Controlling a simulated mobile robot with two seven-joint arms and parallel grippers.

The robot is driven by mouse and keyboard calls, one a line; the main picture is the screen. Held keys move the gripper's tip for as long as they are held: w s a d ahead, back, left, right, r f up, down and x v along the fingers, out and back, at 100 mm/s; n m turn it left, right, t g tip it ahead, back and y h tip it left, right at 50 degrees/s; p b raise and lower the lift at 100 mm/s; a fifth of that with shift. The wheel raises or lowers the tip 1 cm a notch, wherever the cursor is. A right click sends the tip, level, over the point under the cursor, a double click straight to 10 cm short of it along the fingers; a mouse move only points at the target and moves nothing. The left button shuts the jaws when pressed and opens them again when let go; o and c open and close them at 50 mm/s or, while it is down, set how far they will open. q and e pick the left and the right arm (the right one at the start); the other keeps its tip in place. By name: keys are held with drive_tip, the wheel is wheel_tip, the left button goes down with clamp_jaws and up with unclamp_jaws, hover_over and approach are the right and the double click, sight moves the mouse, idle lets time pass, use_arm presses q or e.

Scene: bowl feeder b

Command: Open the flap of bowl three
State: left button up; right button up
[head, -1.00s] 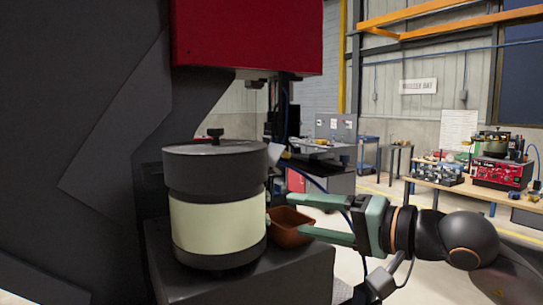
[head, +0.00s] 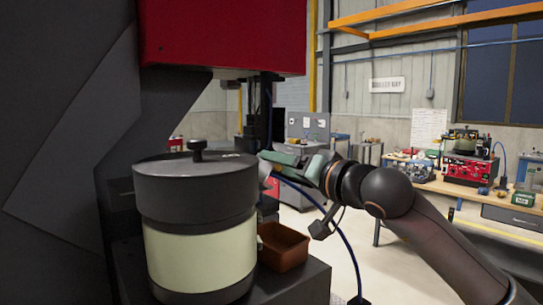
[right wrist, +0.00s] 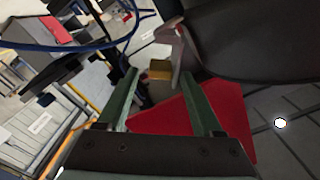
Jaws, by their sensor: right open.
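A dark grey bowl (head: 197,185) with a lid and knob stands on a cream band; I see no number on it. A small light grey flap (head: 265,170) shows at its right side, by the fingertips of my right gripper (head: 283,160). In the right wrist view, the bowl's dark wall (right wrist: 265,40) fills the upper right. A grey upright plate (right wrist: 183,50), which looks like the flap, stands just beyond the open green fingers (right wrist: 158,85). I cannot tell whether a finger touches it. My left gripper is out of view.
A brown open bin (head: 284,247) sits below the flap, right of the cream band. A red housing (head: 225,38) overhangs the bowl. A workbench (head: 465,192) with equipment stands at the far right.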

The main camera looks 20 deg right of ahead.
drive_tip(key=shift+p+x, duration=0.35)
drive_tip(key=shift+x, duration=1.4)
clamp_jaws()
